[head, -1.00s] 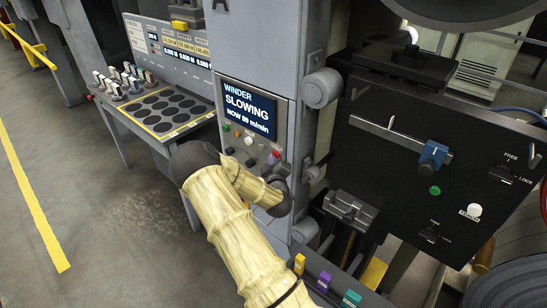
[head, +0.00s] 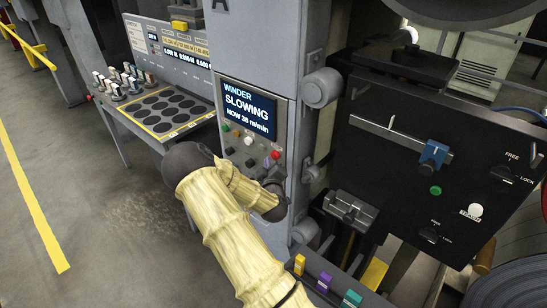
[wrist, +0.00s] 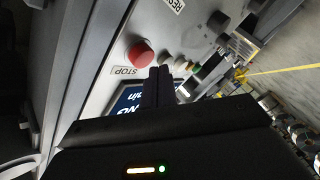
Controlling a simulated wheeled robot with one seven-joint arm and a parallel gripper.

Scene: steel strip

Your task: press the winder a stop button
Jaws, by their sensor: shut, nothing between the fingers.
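The winder panel's screen (head: 249,110) reads "WINDER SLOWING" and "NOW 38 m/min" in the head view. Below it, at the right, is a red button (head: 276,155). In the wrist view the red round button (wrist: 140,53) stands out from the grey panel beside an upside-down "STOP" label (wrist: 124,72). My gripper (wrist: 158,75) is shut and empty, its fingertips in front of the panel just right of and below the red button in the picture. I see no clear contact. In the head view my arm hides the fingers.
Other small buttons and knobs, including a white button (head: 249,140), share the panel. A black panel (head: 390,190) with a blue-handled slider (head: 434,154) stands to the right. A desk with round black pads (head: 160,108) is at the left. The floor in front of it is open.

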